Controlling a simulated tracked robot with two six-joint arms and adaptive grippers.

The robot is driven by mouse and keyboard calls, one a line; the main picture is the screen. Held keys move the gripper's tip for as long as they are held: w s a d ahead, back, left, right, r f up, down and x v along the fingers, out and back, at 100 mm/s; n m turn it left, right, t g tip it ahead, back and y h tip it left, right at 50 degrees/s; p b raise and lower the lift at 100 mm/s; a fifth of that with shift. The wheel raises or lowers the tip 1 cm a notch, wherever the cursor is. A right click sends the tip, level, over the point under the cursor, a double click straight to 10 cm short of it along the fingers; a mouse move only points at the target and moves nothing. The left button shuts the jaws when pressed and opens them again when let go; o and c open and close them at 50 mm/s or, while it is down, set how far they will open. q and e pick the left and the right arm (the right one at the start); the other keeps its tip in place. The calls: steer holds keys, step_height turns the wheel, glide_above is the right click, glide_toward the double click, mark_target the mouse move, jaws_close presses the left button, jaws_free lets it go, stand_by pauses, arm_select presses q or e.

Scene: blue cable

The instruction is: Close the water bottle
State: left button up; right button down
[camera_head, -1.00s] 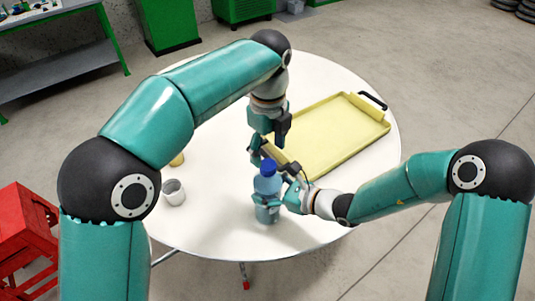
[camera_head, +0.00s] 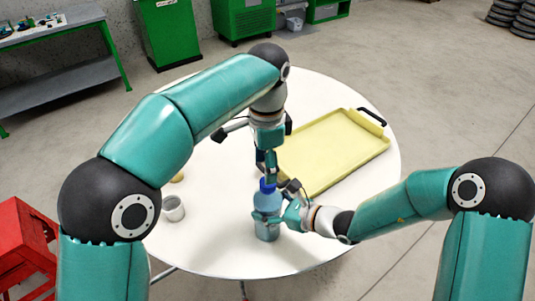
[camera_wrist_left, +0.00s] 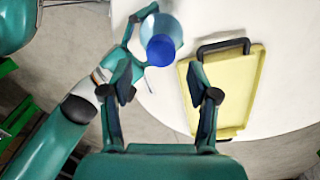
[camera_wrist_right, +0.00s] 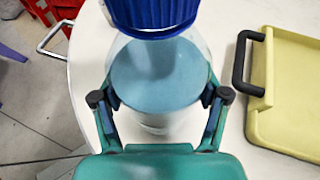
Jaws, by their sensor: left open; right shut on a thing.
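The water bottle (camera_head: 267,228), clear blue with a darker blue cap (camera_head: 268,185), stands upright near the front of the round table. The cap sits at the bottle's top; I cannot tell how tightly. My right gripper (camera_head: 268,217) is shut around the bottle's body from the right; its fingers flank the bottle (camera_wrist_right: 155,75) in the right wrist view, with the cap (camera_wrist_right: 150,12) above. My left gripper (camera_head: 267,172) points down just above the cap, open and empty. In the left wrist view the cap (camera_wrist_left: 161,50) shows beyond its fingers, slightly left of centre.
A yellow tray (camera_head: 330,150) with black handles lies on the white round table (camera_head: 215,235), right of the left gripper. A grey cup (camera_head: 173,209) and a small yellowish item (camera_head: 178,177) are at the left. A red crate (camera_head: 22,245) stands off the table.

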arm_select(q)
steer(key=n, duration=0.3)
steer(key=r+n, duration=0.1)
steer(key=n, duration=0.3)
steer(key=shift+r, duration=0.2)
steer(key=shift+w+d+r+n, duration=0.1)
steer(key=shift+r+n, duration=0.2)
steer(key=shift+n, duration=0.3)
steer(key=shift+d+r, duration=0.1)
steer(key=shift+r, duration=0.05)
glide_toward(268, 210)
steer(key=shift+w+f, duration=1.55)
steer(key=shift+w, duration=0.2)
